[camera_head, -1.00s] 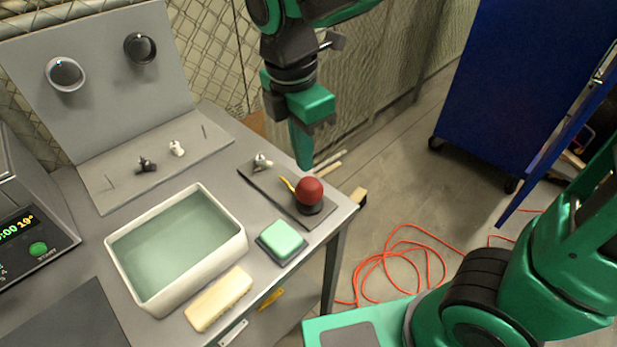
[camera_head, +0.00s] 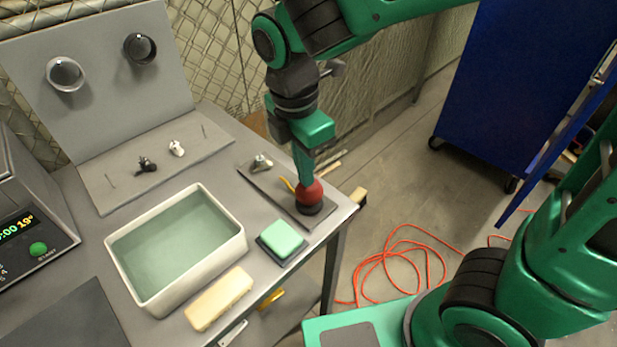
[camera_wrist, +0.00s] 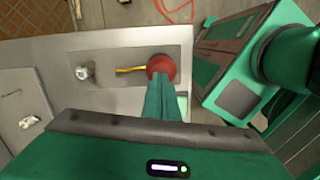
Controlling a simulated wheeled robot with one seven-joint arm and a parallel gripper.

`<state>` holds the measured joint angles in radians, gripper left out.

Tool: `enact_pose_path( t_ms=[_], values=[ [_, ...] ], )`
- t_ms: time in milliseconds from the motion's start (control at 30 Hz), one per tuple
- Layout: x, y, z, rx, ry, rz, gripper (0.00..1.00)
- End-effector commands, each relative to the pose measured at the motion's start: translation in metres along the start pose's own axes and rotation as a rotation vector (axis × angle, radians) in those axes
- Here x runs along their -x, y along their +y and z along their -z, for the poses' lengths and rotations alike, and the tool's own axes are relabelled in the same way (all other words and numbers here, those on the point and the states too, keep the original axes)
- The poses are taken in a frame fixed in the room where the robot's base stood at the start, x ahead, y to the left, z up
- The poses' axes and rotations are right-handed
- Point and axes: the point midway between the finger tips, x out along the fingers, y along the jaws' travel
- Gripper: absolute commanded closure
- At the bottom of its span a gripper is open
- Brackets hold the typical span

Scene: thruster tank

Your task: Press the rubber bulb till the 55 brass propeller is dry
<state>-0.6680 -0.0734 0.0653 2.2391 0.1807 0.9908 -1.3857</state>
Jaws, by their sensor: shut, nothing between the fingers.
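The red rubber bulb (camera_head: 311,193) sits on a black base on a grey plate (camera_head: 270,189) at the table's right corner; it also shows in the wrist view (camera_wrist: 161,66). A thin yellow nozzle (camera_head: 288,184) points from the bulb toward a small metallic propeller (camera_head: 261,163) on the same plate, also in the wrist view (camera_wrist: 84,71). I cannot read a number on it or tell whether it is wet. My gripper (camera_head: 305,180) is shut and empty, pointing down, its fingertips at the top of the bulb and seemingly touching it. The fingers hide part of the bulb.
A white tub of water (camera_head: 240,246), a green pad (camera_head: 282,239) and a cream block (camera_head: 219,298) stand on the table. A dark propeller (camera_head: 147,165) and a white one (camera_head: 177,149) sit on the left plate. A blue cabinet (camera_head: 500,90) stands right.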

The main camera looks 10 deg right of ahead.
Motion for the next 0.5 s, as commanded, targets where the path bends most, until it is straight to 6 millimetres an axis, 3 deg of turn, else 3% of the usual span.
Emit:
enact_pose_path(
  t_ms=[133, 367, 500],
  values=[
    [-0.013, -0.001, 0.001, -0.001, -0.001, 0.003, 1.00],
    [-0.011, 0.000, 0.003, 0.000, -0.001, 0.002, 1.00],
    [-0.004, 0.000, 0.017, 0.003, 0.000, 0.001, 1.00]
  ],
)
